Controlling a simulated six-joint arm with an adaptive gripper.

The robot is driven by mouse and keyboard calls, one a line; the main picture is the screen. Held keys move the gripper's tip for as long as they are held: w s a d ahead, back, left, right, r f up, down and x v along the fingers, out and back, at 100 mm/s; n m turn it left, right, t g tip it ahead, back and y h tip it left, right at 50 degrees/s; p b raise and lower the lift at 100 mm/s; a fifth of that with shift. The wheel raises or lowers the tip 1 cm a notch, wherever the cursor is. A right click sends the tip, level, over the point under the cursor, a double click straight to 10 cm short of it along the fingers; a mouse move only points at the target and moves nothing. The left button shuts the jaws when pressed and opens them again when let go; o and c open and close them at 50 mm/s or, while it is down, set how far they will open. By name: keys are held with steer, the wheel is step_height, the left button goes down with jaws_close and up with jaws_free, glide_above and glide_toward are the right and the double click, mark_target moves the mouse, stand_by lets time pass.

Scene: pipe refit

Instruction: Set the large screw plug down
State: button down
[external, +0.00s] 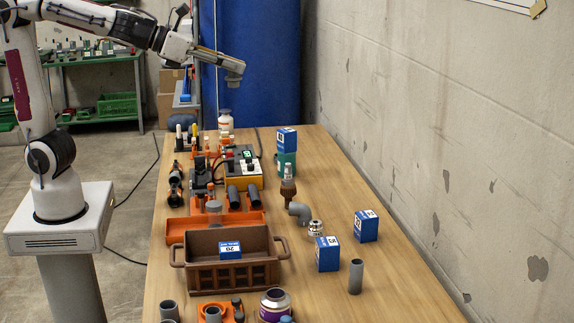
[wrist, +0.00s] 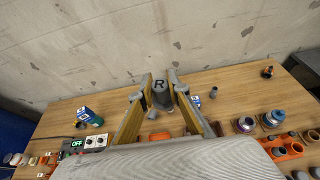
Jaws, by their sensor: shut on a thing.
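My gripper (external: 230,68) is raised high above the far end of the wooden table. It is shut on the large screw plug (external: 234,83), a grey part hanging under the fingers, well clear of the tabletop. In the wrist view the plug (wrist: 161,86) sits between the two fingers of the gripper (wrist: 160,84). The letter R shows on it. The surface below the plug is partly hidden by the fingers.
The table (external: 350,285) is crowded along its left side and middle. A brown crate (external: 215,281) holds a blue box. An orange tray (external: 180,228), a control box (external: 249,178), a grey elbow (external: 300,212) and blue boxes (external: 366,226) stand around. The right side has bare wood.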

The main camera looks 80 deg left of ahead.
steer(key=w+d+f, duration=0.4)
steer(key=w+f, duration=0.5)
steer(key=f, duration=0.3)
steer(key=w+d+f, duration=0.5)
steer(key=w+f, duration=0.5)
steer(key=f, duration=0.2)
steer(key=w+d+f, duration=0.4)
steer(key=w+f, duration=0.5)
steer(key=f, duration=0.2)
steer(key=w+d+r+n+y, duration=0.1)
steer(key=w+r+n+y, duration=0.1)
steer(key=w, duration=0.5)
steer(key=shift+d+r+n+y, duration=0.15)
steer(key=shift+d+n+y, duration=0.2)
steer(key=shift+y, duration=0.15)
steer(key=shift+g, duration=0.3)
step_height(320, 180, down, 6)
stand_by(0.5)
steer(key=shift+f, duration=0.25)
